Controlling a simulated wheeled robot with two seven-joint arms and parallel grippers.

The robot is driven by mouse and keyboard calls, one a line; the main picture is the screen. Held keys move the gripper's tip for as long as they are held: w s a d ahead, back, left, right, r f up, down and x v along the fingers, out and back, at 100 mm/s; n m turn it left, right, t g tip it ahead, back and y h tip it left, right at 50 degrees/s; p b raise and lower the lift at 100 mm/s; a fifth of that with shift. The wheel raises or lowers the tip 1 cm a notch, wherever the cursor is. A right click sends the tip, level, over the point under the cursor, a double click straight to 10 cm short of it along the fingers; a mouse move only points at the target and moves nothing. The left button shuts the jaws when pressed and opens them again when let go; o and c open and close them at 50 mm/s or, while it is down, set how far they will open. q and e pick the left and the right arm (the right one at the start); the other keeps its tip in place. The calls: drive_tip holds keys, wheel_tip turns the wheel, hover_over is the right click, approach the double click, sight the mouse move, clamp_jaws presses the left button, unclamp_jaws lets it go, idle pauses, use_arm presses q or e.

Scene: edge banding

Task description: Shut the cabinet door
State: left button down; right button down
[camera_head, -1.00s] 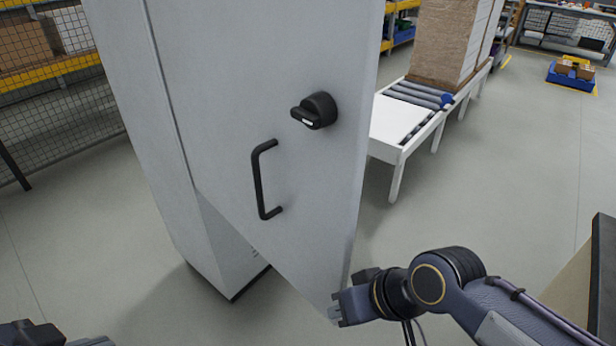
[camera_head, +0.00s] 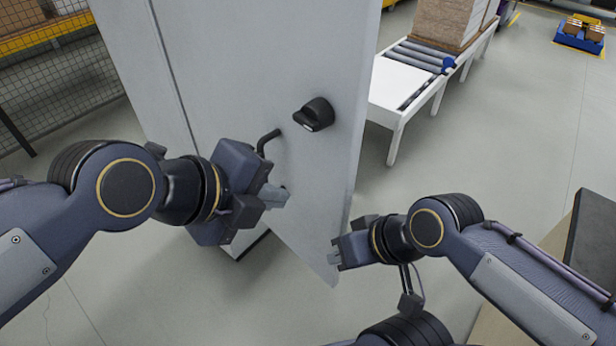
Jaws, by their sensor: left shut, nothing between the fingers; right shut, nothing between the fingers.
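The light grey cabinet door (camera_head: 335,65) stands open, swung out from the grey cabinet body (camera_head: 135,65). On it are a black rotary knob (camera_head: 314,114) and a black bar handle (camera_head: 267,139), mostly hidden behind my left gripper. My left gripper (camera_head: 282,197) is shut and empty, its fingertips in front of the door beside the handle's lower end; I cannot tell whether they touch. My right gripper (camera_head: 334,258) is shut and empty at the door's lower free corner; contact there is unclear.
A white roller conveyor (camera_head: 388,90) carrying a brown carton (camera_head: 448,20) stands behind the door on the right. A dark-topped bench (camera_head: 592,235) is at the right edge. A mesh fence (camera_head: 70,95) is at the left. Open floor lies between.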

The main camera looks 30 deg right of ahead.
sight(323, 186)
use_arm(q)
drive_tip(key=shift+w+d+f+p, duration=0.3)
drive_tip(key=shift+d+f, duration=0.15)
drive_tip(key=shift+d, duration=0.65)
drive_tip(key=shift+w+d+f+p, duration=0.3)
drive_tip(key=shift+d+f+p, duration=0.1)
drive_tip(key=shift+d, duration=0.7)
drive_tip(key=shift+w+d+f+p, duration=0.3)
drive_tip(key=shift+d+f, duration=0.15)
drive_tip(key=shift+d, duration=0.65)
drive_tip(key=shift+d, duration=0.1)
